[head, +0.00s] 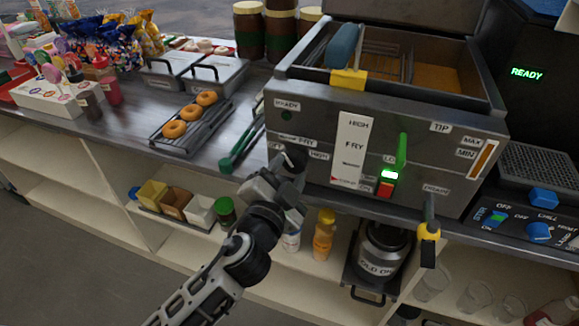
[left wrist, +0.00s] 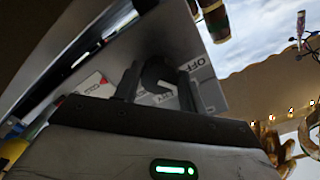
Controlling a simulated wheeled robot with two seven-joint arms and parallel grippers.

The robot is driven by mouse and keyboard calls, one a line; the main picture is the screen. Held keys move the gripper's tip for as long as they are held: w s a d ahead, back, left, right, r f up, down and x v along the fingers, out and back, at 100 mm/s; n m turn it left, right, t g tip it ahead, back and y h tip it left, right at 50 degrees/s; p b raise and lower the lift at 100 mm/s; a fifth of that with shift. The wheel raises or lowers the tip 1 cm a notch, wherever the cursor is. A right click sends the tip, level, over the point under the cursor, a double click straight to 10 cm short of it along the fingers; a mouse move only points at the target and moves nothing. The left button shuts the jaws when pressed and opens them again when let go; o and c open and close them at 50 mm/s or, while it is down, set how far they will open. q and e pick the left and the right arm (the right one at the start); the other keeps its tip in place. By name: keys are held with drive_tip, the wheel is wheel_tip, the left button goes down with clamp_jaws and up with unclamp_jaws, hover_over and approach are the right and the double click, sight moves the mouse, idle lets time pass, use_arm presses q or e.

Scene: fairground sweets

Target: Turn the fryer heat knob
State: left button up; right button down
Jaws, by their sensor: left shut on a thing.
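The fryer (head: 400,150) is a grey steel box on the counter. Its dark heat knob (head: 297,157) is low at the left of the front panel, by labels reading FRY and HIGH. My left gripper (head: 291,168) is at this knob and covers much of it. In the left wrist view the two dark fingers (left wrist: 157,88) are shut on the dark, curved-topped knob (left wrist: 154,72), with an OFF label beside it. The knob's exact pointing is hard to tell. My right gripper is not in view.
A green-lit switch (head: 388,175), a green lever (head: 402,152) and a yellow-handled valve (head: 429,232) are further right on the fryer. A rack of doughnuts (head: 190,125) and green-handled tongs (head: 240,145) lie left. A basket with a blue handle (head: 343,45) sits in the fryer top.

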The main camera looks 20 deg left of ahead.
use_arm(q)
drive_tip(key=m, duration=0.2)
drive_tip(key=m+p, duration=0.1)
drive_tip(key=m, duration=0.2)
drive_tip(key=shift+r+m+p, duration=0.25)
drive_tip(key=shift+m+p, duration=0.05)
drive_tip(key=shift+m, duration=0.1)
drive_tip(key=m+p, duration=0.1)
drive_tip(key=m, duration=0.3)
drive_tip(key=shift+m, duration=0.7)
drive_tip(key=o, duration=1)
